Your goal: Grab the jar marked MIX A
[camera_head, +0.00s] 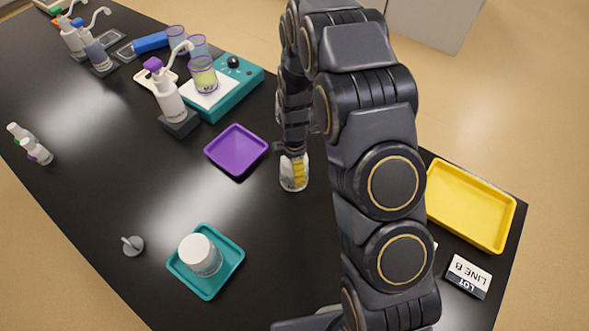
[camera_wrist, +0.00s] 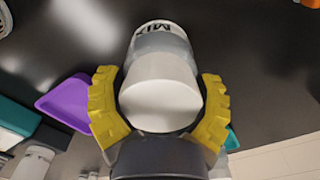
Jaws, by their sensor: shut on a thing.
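A white-capped jar (camera_wrist: 160,103) fills the middle of the wrist view. Its label reads MIX upside down; the letter after it is not visible. My gripper (camera_wrist: 160,112) has its two yellow fingers shut on the jar, one on each side. In the head view the same jar (camera_head: 293,184) shows below my gripper (camera_head: 296,167), close to the black table; I cannot tell whether it touches. Another white-lidded jar (camera_head: 201,256) stands in a teal tray (camera_head: 205,293); its label is not readable.
A purple tray (camera_head: 236,150) lies empty left of the held jar. A yellow tray (camera_head: 468,208) and a LINE 8 sign (camera_head: 467,276) are at the right. A teal scale (camera_head: 238,85) with a beaker (camera_head: 204,76) and pump bottles (camera_head: 166,93) stand behind.

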